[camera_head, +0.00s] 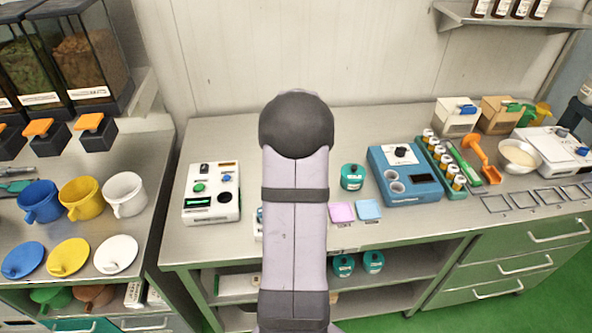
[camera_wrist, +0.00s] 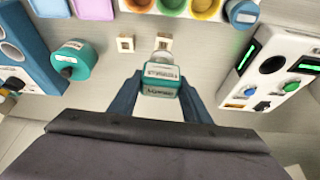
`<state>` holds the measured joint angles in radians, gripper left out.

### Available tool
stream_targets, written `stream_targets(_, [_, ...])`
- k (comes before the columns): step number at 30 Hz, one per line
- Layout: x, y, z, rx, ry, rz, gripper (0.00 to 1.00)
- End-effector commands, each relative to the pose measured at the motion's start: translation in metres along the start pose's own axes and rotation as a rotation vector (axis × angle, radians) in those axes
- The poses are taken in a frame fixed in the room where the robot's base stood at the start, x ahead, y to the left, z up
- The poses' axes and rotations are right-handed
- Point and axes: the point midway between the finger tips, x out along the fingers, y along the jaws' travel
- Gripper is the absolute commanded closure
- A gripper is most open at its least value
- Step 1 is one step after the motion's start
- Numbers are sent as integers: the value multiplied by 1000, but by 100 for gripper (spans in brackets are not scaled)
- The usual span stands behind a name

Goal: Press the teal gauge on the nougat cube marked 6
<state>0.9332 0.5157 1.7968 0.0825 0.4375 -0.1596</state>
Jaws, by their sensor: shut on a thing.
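My gripper (camera_wrist: 160,92) shows in the wrist view, its two blue fingers shut on a teal gauge (camera_wrist: 160,76) with white label text too small to read. The gauge's pale tip points at a small cream nougat cube (camera_wrist: 165,41). I cannot tell whether tip and cube touch. A second nougat cube (camera_wrist: 125,43) lies just left of it. No mark is legible on either cube. In the head view my arm hides the gripper, the held gauge and the cubes.
Another teal pot-like item (camera_head: 352,177) stands on the steel bench, also in the wrist view (camera_wrist: 72,62). A white instrument box (camera_head: 211,192) stands left of my arm, a blue device (camera_head: 404,174) right. Pink (camera_head: 341,212) and blue (camera_head: 368,209) pads lie at the bench front.

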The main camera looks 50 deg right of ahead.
Motion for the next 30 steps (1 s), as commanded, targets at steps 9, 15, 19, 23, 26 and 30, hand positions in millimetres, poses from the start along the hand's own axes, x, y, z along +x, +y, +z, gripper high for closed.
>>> stream_targets(9, [27, 0, 12, 0, -1, 0, 72])
stream_targets(15, [32, 0, 13, 0, 0, 0, 72])
stream_targets(19, [32, 0, 13, 0, 0, 0, 72])
stream_targets(23, [32, 0, 13, 0, 0, 0, 72])
stream_targets(26, [32, 0, 13, 0, 0, 0, 72])
stream_targets(30, [32, 0, 13, 0, 0, 0, 72])
